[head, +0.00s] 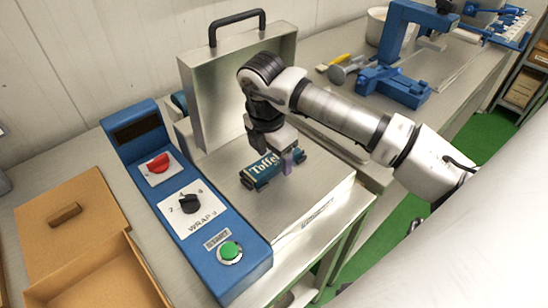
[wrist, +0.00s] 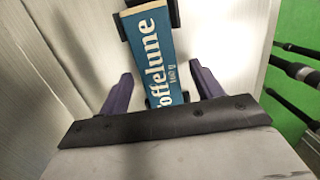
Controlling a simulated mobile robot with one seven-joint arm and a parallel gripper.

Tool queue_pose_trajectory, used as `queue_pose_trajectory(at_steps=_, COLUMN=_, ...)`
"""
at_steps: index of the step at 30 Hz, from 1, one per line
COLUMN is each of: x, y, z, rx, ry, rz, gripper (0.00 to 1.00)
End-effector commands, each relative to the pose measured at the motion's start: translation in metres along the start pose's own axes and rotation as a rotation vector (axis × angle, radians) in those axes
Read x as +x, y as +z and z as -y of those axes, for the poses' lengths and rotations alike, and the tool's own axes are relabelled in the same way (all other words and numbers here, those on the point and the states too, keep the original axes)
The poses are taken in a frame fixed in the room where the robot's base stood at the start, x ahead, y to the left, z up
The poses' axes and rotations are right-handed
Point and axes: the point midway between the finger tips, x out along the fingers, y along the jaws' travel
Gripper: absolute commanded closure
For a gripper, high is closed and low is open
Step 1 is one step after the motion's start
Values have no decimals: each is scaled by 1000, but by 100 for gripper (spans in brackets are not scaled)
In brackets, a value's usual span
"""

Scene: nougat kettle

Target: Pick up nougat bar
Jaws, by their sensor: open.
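The nougat bar (head: 262,173) is a teal wrapped bar with cream lettering. It lies on the steel bed of the wrapping machine, with dark holders at its ends. It also shows in the wrist view (wrist: 152,50), running from the top edge down between my fingers. My gripper (head: 277,163) is open just over the bar. Its two purple fingers (wrist: 162,78) stand on either side of the bar, with gaps to both sides. In the head view the arm's end hides part of the bar's far side, and only one finger shows clearly.
The machine's steel lid (head: 213,95) stands raised behind the bar. A blue control panel (head: 185,200) with a red knob, a black dial and a green button is on the left. A cardboard box (head: 110,280) is at the lower left. A blue device (head: 395,85) stands on the back bench.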

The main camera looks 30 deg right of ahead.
Motion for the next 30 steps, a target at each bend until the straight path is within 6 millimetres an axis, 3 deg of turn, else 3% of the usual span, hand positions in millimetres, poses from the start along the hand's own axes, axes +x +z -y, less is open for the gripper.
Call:
queue_pose_trajectory(at_steps=8, x=3, y=0, z=0, rx=0, ry=0, rz=1, gripper=37)
queue_pose_trajectory(at_steps=20, x=2, y=0, z=0, rx=0, ry=1, rz=1, gripper=90)
queue_pose_trajectory(at_steps=30, x=-4, y=1, z=0, rx=0, ry=1, rz=2, gripper=91)
